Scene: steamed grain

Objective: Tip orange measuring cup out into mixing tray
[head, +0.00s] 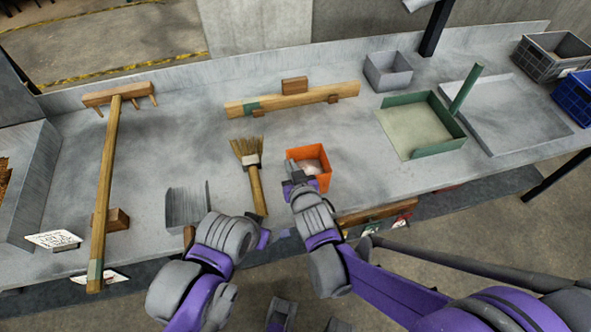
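The orange measuring cup (324,181) is a square open box near the front edge of the bench, with pale contents showing inside. My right gripper (292,170) is at the cup's near left side and overlaps its rim in view. Its fingertips are too small to tell whether they grip the wall. My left gripper (264,239) is at the bench's front edge, left of and nearer than the cup, apart from it; its fingers are not clear. A shallow grey tray (497,150) lies at the right of the bench; it looks like the mixing tray and appears empty.
A green-edged dustpan-like tray (417,143) sits between the cup and the grey tray. A hand brush (256,187), a grey metal scoop (187,207) and a long wooden rake (107,180) lie left. A grey box (388,78) stands behind; crates (576,97) stand far right.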

